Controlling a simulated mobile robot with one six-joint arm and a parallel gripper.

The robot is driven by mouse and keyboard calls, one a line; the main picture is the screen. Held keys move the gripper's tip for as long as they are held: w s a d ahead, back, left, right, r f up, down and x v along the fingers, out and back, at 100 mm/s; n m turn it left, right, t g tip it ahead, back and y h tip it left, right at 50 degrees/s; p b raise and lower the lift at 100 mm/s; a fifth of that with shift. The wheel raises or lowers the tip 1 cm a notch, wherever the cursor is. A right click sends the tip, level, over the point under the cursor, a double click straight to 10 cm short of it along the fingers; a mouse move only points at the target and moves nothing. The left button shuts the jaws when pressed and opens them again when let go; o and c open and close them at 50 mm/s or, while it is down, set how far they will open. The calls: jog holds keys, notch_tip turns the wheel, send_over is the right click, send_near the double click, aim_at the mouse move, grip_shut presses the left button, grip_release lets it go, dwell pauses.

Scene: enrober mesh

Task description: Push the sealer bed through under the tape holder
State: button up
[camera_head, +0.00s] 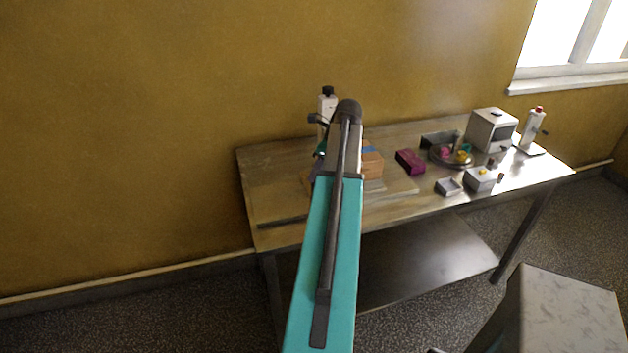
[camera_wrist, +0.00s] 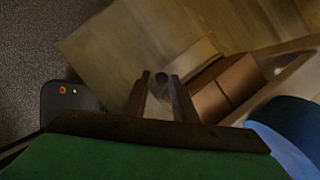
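A brown box (camera_head: 372,164) sits on a pale flat board (camera_head: 402,186), likely the sealer bed, on the left half of the table. A white upright device with a black knob (camera_head: 326,106), perhaps the tape holder, stands behind it, partly hidden by my arm. In the wrist view the brown box (camera_wrist: 228,88) is right of my gripper (camera_wrist: 160,80). The gripper's two fingers are apart, with a small dark round thing showing between their tips. I cannot tell whether they touch it. My arm hides the gripper in the head view.
The table (camera_head: 262,180) is bare at its left end. A purple box (camera_head: 410,161), a plate (camera_head: 452,158) of colourful items, a grey machine (camera_head: 492,130), small metal boxes (camera_head: 480,180) and a white bottle-like device (camera_head: 532,128) stand on the right. A blue curved object (camera_wrist: 285,135) is close at the wrist view's right.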

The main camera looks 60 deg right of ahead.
jog(key=b+v, duration=0.1)
jog(key=v, duration=0.5)
dwell(0.3)
jog(key=c, duration=0.5)
jog(key=shift+f, duration=0.1)
grip_shut()
jog(key=w+a+f+n+g+h+b, duration=0.1)
jog(key=w+n, duration=0.5)
jog(key=n, duration=0.6)
jog(key=w+a+f+n+g+h+b, duration=0.2)
jog(key=n+b, duration=0.6)
jog(key=n, duration=0.5)
jog(key=w+f+g+h, duration=0.1)
jog(key=w+g+h, duration=0.1)
jog(key=w+h, duration=0.1)
jog(key=shift+w+f+n+g+h, duration=0.2)
jog(key=shift+w+n+g+h, duration=0.15)
jog(key=shift+h, duration=0.35)
